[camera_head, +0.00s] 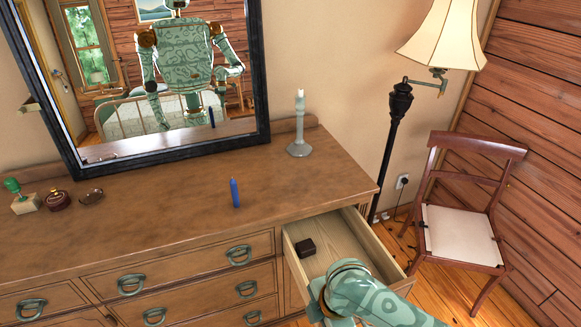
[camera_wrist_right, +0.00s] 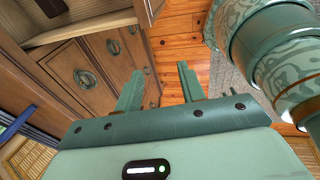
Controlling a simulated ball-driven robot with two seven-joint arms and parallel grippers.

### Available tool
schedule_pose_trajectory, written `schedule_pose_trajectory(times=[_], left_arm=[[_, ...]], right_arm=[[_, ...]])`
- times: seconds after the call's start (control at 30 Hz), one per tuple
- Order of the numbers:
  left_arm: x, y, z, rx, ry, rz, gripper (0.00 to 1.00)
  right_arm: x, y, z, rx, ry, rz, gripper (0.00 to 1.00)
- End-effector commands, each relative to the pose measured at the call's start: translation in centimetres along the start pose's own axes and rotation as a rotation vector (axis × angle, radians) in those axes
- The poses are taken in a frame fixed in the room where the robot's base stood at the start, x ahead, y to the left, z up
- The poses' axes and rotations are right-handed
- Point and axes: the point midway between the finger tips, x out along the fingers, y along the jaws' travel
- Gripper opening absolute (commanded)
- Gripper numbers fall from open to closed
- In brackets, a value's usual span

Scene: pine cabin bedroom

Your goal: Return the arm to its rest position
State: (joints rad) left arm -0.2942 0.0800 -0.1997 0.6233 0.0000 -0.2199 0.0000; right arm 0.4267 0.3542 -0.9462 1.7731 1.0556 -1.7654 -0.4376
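My right arm (camera_head: 365,293) comes in from the lower right of the head view, in front of the open top-right drawer (camera_head: 366,229). Its fingers are out of sight there. In the right wrist view my right gripper (camera_wrist_right: 160,82) has its two fingers apart, with nothing between them. Beyond the fingers are the drawer fronts and the wooden floor. The open drawer also shows at the top left of the wrist view, with a small dark box (camera_wrist_right: 48,6) inside. The same box lies in the drawer in the head view (camera_head: 305,247). My left gripper is not in view.
On the dresser (camera_head: 160,222) stand a blue candle (camera_head: 235,193), a grey candlestick (camera_head: 299,138) and small items at the left. A mirror (camera_head: 262,75) backs it. A floor lamp (camera_head: 398,115) and a chair (camera_head: 462,235) stand right. The dresser's front middle is clear.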

Motion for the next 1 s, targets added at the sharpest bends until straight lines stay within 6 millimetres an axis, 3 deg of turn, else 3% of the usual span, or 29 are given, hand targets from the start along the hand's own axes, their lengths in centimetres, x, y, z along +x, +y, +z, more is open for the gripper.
schedule_pose_trajectory(times=[0.13,0.27,0.37,0.5,0.7,0.87,1.0], left_arm=[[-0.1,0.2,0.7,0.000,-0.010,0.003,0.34],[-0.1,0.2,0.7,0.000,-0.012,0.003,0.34],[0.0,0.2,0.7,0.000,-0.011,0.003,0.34],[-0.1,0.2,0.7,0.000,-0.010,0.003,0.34],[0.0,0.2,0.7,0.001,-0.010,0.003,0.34],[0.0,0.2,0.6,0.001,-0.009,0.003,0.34],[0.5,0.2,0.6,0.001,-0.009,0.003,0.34]], right_arm=[[-1.2,-0.7,-1.1,0.170,0.033,0.117,0.40],[-3.0,-1.7,0.2,0.395,0.023,0.242,0.40],[-4.8,-3.4,3.1,0.605,-0.027,0.342,0.40],[-7.5,-7.2,8.1,0.855,-0.151,0.456,0.40],[-11.1,-12.5,13.4,1.065,-0.330,0.561,0.40],[-14.0,-16.5,16.6,1.170,-0.471,0.627,0.40],[-8.6,-16.7,16.6,1.181,-0.436,0.571,0.40]])
